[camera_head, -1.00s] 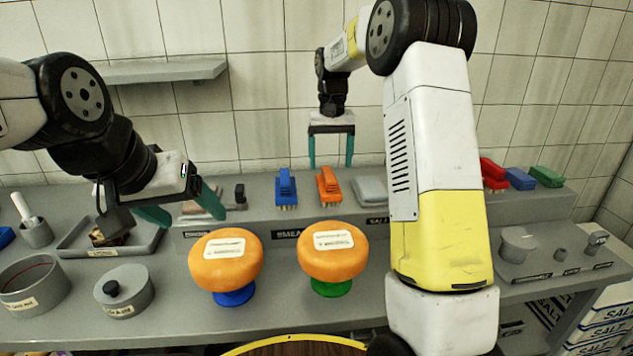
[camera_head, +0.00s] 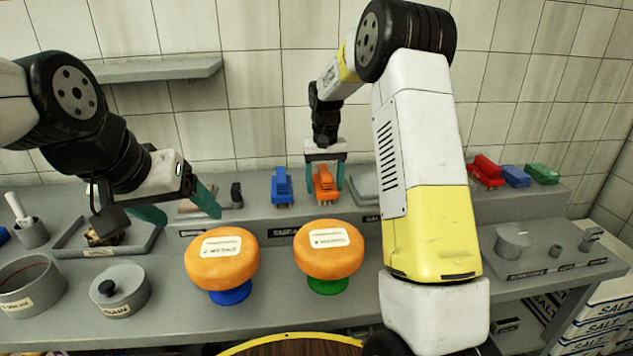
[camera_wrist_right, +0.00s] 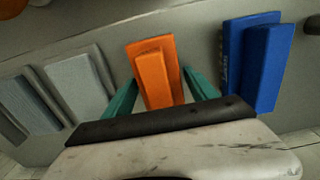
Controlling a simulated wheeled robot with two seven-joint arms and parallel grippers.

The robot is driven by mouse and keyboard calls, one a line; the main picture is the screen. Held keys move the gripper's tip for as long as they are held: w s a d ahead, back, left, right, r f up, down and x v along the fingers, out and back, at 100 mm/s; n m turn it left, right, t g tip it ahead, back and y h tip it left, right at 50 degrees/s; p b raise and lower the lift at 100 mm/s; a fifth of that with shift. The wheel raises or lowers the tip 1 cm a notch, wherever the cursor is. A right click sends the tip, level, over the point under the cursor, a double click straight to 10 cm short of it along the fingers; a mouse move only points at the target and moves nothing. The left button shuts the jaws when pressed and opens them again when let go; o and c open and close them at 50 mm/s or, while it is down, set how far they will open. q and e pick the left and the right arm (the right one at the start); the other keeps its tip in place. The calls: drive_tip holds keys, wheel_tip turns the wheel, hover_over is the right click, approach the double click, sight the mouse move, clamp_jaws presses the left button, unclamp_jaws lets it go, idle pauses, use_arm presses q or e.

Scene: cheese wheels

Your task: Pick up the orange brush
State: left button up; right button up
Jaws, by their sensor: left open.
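The orange brush (camera_head: 324,184) stands on the raised back shelf, between a blue brush (camera_head: 282,186) and a grey block. My right gripper (camera_head: 324,182) has come down over it, with one teal finger on each side. In the right wrist view the orange brush (camera_wrist_right: 155,72) lies between the open fingers (camera_wrist_right: 160,92), with small gaps visible beside it. My left gripper (camera_head: 182,212) is open and empty at the left, above the shelf front near the grey tray.
Two orange cheese wheels (camera_head: 222,258) (camera_head: 329,250) rest on blue and green stands in front. The blue brush (camera_wrist_right: 255,62) is close beside the orange one. Red, blue and green brushes (camera_head: 515,176) stand further right.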

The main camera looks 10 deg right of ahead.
sight(325, 172)
drive_tip(key=c, duration=1.3)
wheel_tip(325, 172, up, 10)
drive_tip(key=shift+r, duration=0.1)
drive_tip(key=o, duration=1)
drive_tip(key=c, duration=0.6)
